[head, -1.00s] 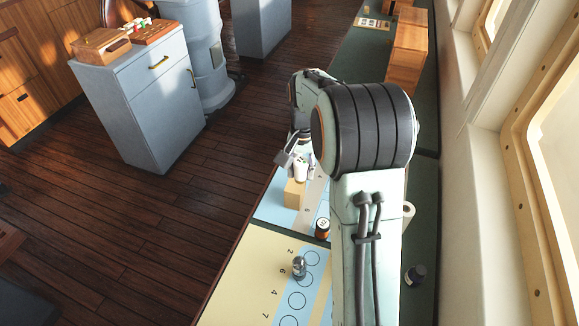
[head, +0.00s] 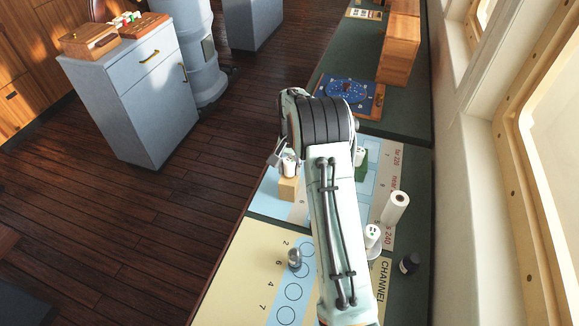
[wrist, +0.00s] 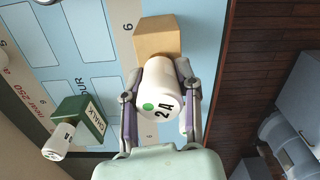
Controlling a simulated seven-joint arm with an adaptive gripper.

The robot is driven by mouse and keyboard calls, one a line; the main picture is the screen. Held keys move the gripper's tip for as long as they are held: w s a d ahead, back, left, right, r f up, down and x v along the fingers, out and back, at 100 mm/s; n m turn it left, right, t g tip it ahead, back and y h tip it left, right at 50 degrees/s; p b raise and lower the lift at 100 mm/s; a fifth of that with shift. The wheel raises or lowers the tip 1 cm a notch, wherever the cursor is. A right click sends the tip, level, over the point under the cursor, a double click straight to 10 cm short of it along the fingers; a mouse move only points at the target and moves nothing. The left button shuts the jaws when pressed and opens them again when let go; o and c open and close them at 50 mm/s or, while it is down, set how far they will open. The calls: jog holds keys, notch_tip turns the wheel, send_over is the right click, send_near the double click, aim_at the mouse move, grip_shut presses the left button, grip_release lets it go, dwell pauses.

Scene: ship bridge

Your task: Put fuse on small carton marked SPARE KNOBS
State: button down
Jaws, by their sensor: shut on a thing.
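The fuse is a white cylinder marked 2A with a green dot (wrist: 155,102), held between the fingers of my gripper (wrist: 160,98) in the wrist view. In the head view the fuse (head: 290,168) shows just above a small tan carton (head: 288,189), with my gripper (head: 282,160) around it. The carton also shows in the wrist view (wrist: 158,36), partly behind the fuse. I cannot tell whether the fuse touches the carton, and no SPARE KNOBS marking is readable on it.
A green box (wrist: 82,120) stands on the chart with a white cylinder (wrist: 57,142) at it. A white roll (head: 395,207), a white cylinder (head: 372,235), a dark bottle (head: 409,262) and a metal piece (head: 294,258) are nearer. A blue board (head: 349,96) lies beyond.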

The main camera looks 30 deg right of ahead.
aim_at(289, 160)
jog(key=shift+f, duration=0.15)
jog(key=c, duration=0.8)
grip_release()
jog(key=shift+o, duration=0.2)
notch_tip(289, 160, up, 12)
jog(key=shift+r, duration=0.25)
jog(key=s+a+r+n, duration=0.2)
jog(key=s+a+r, duration=0.25)
jog(key=s, duration=0.35)
jog(key=s+a+r+n, duration=0.2)
jog(key=s+a+r, duration=0.1)
jog(key=s+a, duration=0.35)
jog(key=s+a+f+n, duration=0.2)
jog(key=s, duration=0.7)
jog(key=s+a+f+n, duration=0.2)
jog(key=s+a, duration=0.1)
jog(key=s, duration=0.6)
jog(key=shift+y, duration=0.4)
